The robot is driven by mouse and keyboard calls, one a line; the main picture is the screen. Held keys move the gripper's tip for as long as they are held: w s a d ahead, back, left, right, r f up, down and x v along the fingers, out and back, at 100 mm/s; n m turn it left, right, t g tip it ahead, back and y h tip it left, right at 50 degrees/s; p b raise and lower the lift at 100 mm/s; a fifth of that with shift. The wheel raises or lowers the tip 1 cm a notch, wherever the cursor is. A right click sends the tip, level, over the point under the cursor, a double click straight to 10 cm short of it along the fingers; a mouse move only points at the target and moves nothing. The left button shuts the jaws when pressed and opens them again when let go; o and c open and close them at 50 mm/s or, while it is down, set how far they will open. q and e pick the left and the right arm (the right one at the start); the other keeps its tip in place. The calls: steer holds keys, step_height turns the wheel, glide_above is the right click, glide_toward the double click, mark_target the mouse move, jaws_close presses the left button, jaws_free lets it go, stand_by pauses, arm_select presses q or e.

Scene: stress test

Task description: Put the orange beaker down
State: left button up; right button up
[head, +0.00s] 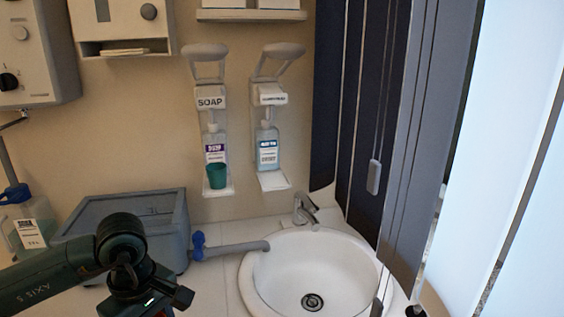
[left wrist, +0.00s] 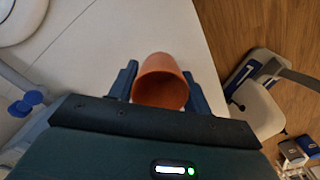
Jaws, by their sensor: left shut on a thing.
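The orange beaker (left wrist: 160,82) shows in the left wrist view, with its open rim towards the camera. My left gripper (left wrist: 161,90) is shut on it, one dark finger on each side. The beaker is above or on a pale counter (left wrist: 180,30); I cannot tell whether its base touches it. In the head view my left arm (head: 125,255) reaches in at the lower left, and the beaker is out of sight there. My right gripper is in neither view.
A white sink (head: 270,285) with a tap (head: 304,208) is at the centre right. A grey box (head: 130,215) stands behind my left arm, with a bottle (head: 28,225) to its left. A green cup (head: 217,175) is at the soap dispenser. Wooden floor (left wrist: 270,25) lies beyond the counter's edge.

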arm_select(q)
steer(key=m, duration=0.2)
steer(key=d+m, duration=0.1)
steer(key=m, duration=0.4)
steer(key=shift+s+d, duration=0.15)
steer(key=shift+s, duration=0.25)
steer(key=m, duration=0.5)
steer(key=shift+s+d+f, duration=0.1)
steer(key=shift+s+d, duration=0.2)
steer(key=shift+d, duration=0.05)
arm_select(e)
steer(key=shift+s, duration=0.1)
